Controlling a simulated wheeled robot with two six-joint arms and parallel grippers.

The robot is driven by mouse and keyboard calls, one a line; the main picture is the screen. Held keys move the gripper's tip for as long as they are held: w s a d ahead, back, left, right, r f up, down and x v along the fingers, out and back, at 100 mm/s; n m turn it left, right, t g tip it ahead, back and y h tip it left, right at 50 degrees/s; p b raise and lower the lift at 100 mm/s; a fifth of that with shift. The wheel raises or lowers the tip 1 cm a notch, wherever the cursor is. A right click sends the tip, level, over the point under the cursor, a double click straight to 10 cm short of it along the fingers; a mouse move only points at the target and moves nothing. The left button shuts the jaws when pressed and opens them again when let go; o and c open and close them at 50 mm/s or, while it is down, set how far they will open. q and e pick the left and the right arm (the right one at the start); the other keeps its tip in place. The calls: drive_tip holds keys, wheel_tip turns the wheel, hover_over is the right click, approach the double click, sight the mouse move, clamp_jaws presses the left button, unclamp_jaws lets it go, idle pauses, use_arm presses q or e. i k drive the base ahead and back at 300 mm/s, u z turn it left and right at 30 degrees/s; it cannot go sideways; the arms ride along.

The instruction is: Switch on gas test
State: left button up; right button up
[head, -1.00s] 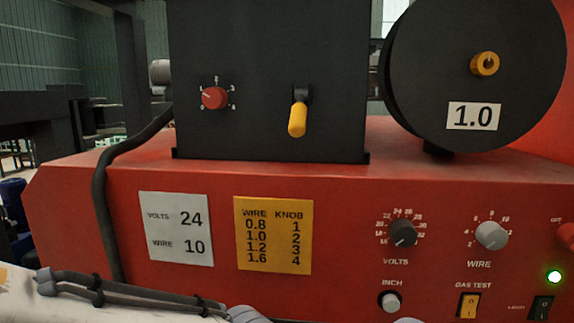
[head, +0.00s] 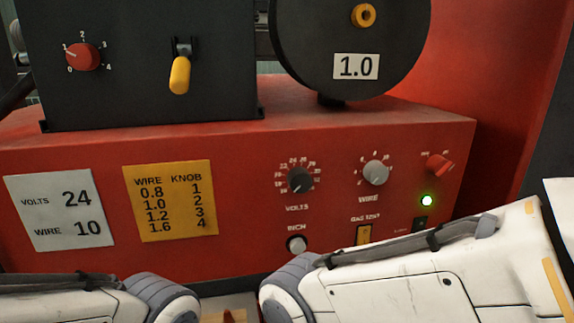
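The gas test switch (head: 363,235) is a yellow rocker on the lower front panel of the red machine (head: 330,250), under the label GAS TEST. Its lower edge is close above my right arm in the picture, and I cannot tell its position for sure. My two white arms cross the bottom of the head view, the left one low at the left and the right one at the right. Neither gripper shows in the frame.
A black VOLTS knob (head: 300,180), grey WIRE knob (head: 375,173), INCH button (head: 297,244), red rotary switch (head: 439,164), lit green lamp (head: 427,201) and black switch (head: 420,224) surround it. A yellow lever (head: 180,75) and red knob (head: 82,57) are on the black box above.

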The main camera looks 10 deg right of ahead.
sight(364, 232)
drive_tip(key=u, duration=0.6)
drive_tip(key=k, duration=0.35)
drive_tip(key=z, duration=1.2)
